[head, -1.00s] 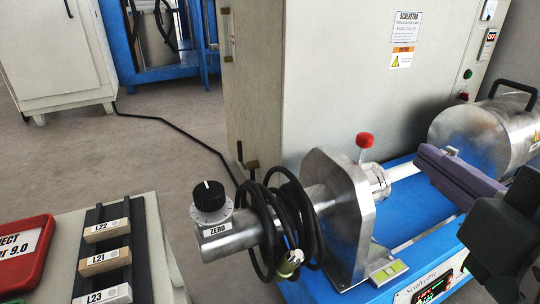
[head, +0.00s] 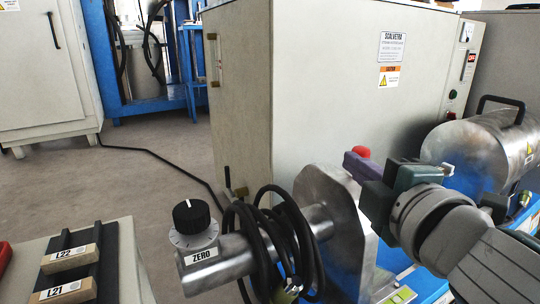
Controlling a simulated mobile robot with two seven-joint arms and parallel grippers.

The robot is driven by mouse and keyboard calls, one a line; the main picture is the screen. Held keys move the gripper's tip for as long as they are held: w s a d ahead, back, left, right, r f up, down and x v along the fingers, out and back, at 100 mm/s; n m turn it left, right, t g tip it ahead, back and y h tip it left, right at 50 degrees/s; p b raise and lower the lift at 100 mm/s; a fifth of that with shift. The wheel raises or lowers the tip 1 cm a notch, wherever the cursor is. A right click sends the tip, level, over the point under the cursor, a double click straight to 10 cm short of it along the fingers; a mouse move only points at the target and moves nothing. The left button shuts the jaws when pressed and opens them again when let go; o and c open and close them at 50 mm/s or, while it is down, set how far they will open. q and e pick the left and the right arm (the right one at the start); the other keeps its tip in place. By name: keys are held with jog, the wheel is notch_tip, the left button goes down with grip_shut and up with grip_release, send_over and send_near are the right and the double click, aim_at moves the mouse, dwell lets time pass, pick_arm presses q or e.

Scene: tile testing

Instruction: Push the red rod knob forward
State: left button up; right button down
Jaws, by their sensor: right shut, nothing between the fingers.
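The red rod knob (head: 361,151) shows as a small red cap just above and behind my right gripper's purple fingers. Its rod is hidden behind the fingers. My right gripper (head: 360,165) is shut and empty, reaching in from the right with its tips at the knob's rod. I cannot tell whether the fingers touch the rod or knob. The metal plate (head: 330,215) of the testing machine stands left of the fingers. My left gripper is not in view.
A ZERO dial (head: 191,216) and coiled black cable (head: 262,245) sit on the metal tube at left. A large grey cabinet (head: 310,90) stands behind. A metal cylinder with a handle (head: 475,150) is at right. Labelled blocks (head: 68,257) lie lower left.

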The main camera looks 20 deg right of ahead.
aim_at(367, 153)
jog(key=shift+w+d+f, duration=0.1)
jog(key=shift+w+d, duration=0.2)
jog(key=shift+d, duration=0.35)
jog(key=shift+w+d+f, duration=0.1)
jog(key=shift+w+d, duration=0.15)
jog(key=shift+d, duration=0.4)
jog(key=shift+a, duration=0.1)
jog(key=shift+d+p, duration=0.35)
jog(key=shift+d, duration=0.6)
jog(key=shift+w+d, duration=0.15)
jog(key=shift+d, duration=0.1)
jog(key=shift+a, duration=0.1)
